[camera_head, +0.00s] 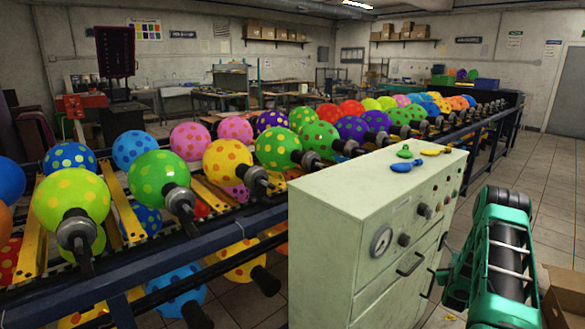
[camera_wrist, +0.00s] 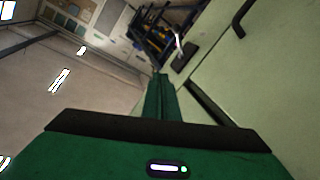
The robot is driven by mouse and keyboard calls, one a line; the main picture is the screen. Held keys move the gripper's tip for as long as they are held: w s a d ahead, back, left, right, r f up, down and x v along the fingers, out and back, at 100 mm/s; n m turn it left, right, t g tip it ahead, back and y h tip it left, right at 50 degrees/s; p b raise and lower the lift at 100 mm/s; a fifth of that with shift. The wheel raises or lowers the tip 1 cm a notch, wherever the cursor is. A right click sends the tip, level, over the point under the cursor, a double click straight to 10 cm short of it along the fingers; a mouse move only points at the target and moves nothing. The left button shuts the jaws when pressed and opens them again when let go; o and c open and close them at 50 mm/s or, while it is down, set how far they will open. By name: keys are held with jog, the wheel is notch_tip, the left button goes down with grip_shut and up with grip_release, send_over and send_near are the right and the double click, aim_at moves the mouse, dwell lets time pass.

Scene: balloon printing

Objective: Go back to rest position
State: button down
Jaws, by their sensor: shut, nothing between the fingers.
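My gripper (camera_wrist: 161,78) shows in the wrist view with its dark green fingers together and nothing held between them. It is close beside the pale green cabinet (camera_wrist: 240,85), which fills the right of that view. In the head view my green and black arm is at the lower right, beside the cabinet (camera_head: 345,245). A green deflated balloon (camera_head: 404,153), a blue one (camera_head: 405,166) and a yellow one (camera_head: 436,152) lie on the cabinet top. My fingertips are hard to make out in the head view.
A conveyor rack (camera_head: 130,270) with several dotted balloons runs from the left front to the back right. A cardboard box (camera_head: 567,290) stands at the lower right. Tiled floor (camera_head: 545,185) is open at the right.

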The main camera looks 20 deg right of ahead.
jog(key=w+a+r+g+y, duration=0.2)
jog(key=w+a+r+y, duration=0.15)
jog(key=a+r, duration=0.55)
jog(key=s+a+r+g+y, duration=0.3)
jog(key=s+a+r, duration=0.4)
jog(key=a+r, duration=0.4)
jog(key=s+a+r+g+y, duration=0.2)
jog(key=s+a+r, duration=0.1)
jog(key=s+a, duration=0.6)
jog(key=s+a+r+m+g+y, duration=0.1)
jog(key=s+a+r+g+y, duration=0.1)
jog(key=s+a, duration=0.7)
jog(key=s+a+r+m+g+y, duration=0.1)
jog(key=s+a+r, duration=0.4)
jog(key=s, duration=1.2)
jog(key=a+g+y, duration=0.1)
jog(key=a, duration=0.3)
jog(key=shift+s+a+g, duration=0.15)
jog(key=shift+a+g, duration=0.15)
